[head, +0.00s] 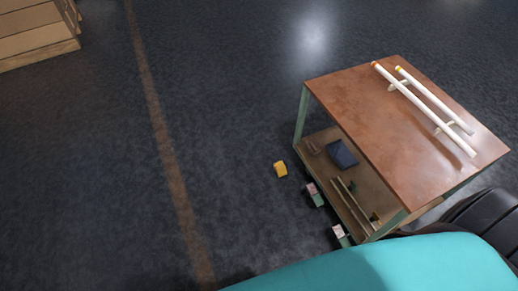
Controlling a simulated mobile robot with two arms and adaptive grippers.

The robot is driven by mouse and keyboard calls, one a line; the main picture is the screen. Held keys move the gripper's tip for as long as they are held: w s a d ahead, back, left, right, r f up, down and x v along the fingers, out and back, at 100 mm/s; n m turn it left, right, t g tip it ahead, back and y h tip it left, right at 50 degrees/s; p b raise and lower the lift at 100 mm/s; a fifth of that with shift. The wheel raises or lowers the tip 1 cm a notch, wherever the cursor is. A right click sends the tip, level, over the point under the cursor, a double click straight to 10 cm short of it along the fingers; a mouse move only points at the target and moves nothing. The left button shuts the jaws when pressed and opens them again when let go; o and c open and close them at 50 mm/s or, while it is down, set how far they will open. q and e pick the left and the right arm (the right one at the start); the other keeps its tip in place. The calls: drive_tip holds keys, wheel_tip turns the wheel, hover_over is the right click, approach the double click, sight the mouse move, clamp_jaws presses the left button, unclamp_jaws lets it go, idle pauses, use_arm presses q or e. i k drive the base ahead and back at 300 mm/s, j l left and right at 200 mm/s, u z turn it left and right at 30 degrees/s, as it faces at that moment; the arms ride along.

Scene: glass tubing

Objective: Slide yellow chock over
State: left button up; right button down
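The yellow chock (280,169) is a small wedge-like block. It lies on the dark floor in the head view, a little left of the lower part of a wooden-topped cart (395,125), apart from it. Nothing covers the chock. Neither of my grippers shows in the head view.
Two white tubes (438,101) rest on supports on the cart's top. The lower shelf holds a dark blue object (342,154) and thin rods. Floor left of the chock is clear, crossed by a brown stripe (165,140).

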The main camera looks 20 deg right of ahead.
sight(280, 167)
drive_tip(key=i+z, duration=0.25)
drive_tip(key=i, duration=0.2)
drive_tip(key=i+j+z, duration=0.2)
drive_tip(key=i, duration=0.2)
drive_tip(key=i+j+z, duration=0.25)
drive_tip(key=i, duration=0.15)
